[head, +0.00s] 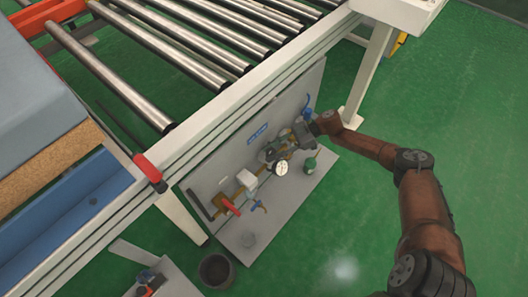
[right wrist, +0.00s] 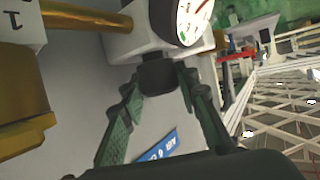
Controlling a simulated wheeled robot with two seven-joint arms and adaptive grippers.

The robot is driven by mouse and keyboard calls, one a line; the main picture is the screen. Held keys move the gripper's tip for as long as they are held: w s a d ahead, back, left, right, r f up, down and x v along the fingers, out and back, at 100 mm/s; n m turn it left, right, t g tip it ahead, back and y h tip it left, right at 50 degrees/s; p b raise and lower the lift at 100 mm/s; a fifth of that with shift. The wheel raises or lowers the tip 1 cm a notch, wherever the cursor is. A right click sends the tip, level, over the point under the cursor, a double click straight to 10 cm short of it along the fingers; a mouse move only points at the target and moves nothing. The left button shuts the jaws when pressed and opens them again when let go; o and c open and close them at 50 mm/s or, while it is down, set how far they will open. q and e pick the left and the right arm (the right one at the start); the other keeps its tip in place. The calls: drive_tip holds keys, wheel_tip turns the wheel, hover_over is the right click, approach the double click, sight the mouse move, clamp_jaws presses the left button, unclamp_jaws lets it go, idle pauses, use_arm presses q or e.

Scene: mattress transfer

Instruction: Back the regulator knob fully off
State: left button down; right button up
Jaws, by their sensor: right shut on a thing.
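The regulator stands on a grey panel (head: 230,165) under the roller conveyor, with a round white gauge (head: 281,168) on its front. In the right wrist view the gauge (right wrist: 193,18) is at the top, with a red needle. The dark regulator knob (right wrist: 158,75) sits just below it, between my right fingertips (right wrist: 160,82). My right gripper is shut on the knob, with a finger on each side. In the head view my right gripper (head: 292,138) reaches the regulator from the right and hides the knob. My left gripper is not in view.
A red-handled valve (head: 231,207), brass pipe and blue handles (head: 307,106) share the panel. A small green part (head: 310,164) is close to the gauge. The white conveyor frame (head: 215,125) overhangs. A dark bucket (head: 216,270) stands below. Green floor at right is clear.

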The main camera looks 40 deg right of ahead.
drive_tip(key=shift+w+f+n+g+y+b, duration=0.1)
drive_tip(key=shift+f+n+g+y+b, duration=0.05)
drive_tip(key=shift+n+g+b, duration=0.35)
drive_tip(key=shift+w+f+n+g+y+b, duration=0.15)
drive_tip(key=shift+n+g+b, duration=0.2)
drive_tip(key=shift+n+g, duration=0.2)
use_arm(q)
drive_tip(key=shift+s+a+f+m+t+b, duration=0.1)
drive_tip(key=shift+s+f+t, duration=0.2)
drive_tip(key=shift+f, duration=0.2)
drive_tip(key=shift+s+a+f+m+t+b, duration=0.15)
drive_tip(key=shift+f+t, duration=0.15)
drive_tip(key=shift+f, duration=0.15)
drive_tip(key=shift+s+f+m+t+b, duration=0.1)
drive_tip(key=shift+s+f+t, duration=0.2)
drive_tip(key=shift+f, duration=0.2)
use_arm(e)
drive_tip(key=shift+s+r+n+g+y, duration=0.1)
drive_tip(key=shift+n+g+y, duration=0.05)
drive_tip(key=shift+n+g, duration=0.45)
drive_tip(key=shift+s+r+n+g+y, duration=0.15)
drive_tip(key=shift+n+g, duration=0.2)
drive_tip(key=shift+g, duration=0.3)
drive_tip(key=shift+f, duration=0.1)
drive_tip(key=o, duration=0.9)
drive_tip(key=shift+o, duration=1.3)
drive_tip(key=shift+c, duration=0.2)
